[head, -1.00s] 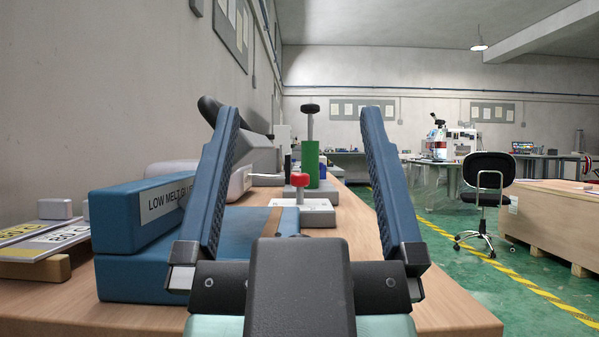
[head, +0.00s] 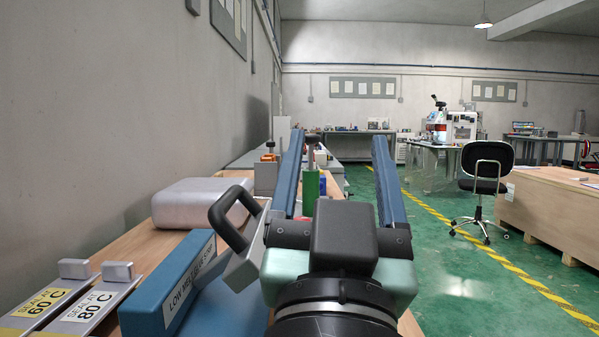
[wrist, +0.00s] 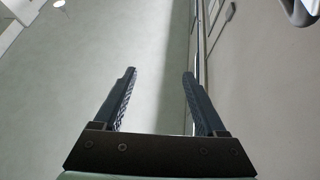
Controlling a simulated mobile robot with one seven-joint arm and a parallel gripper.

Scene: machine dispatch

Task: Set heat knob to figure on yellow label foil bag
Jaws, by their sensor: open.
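In the head view, the foil bag with the yellow label (head: 45,301) lies at the lower left, and the label reads "60 C". A similar silver bag with a white label (head: 93,307) reading "80 C" lies beside it. My gripper (head: 338,140) is open and empty, raised above the bench with its blue fingers pointing away. It also shows in the wrist view (wrist: 158,72), with nothing between its fingers. I cannot make out a heat knob or its scale. A small red part shows low behind the fingers, mostly hidden.
A black handle (head: 232,222) stands left of my gripper, near a silver rounded box (head: 198,205). A green cylinder (head: 310,190) stands behind the fingers.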

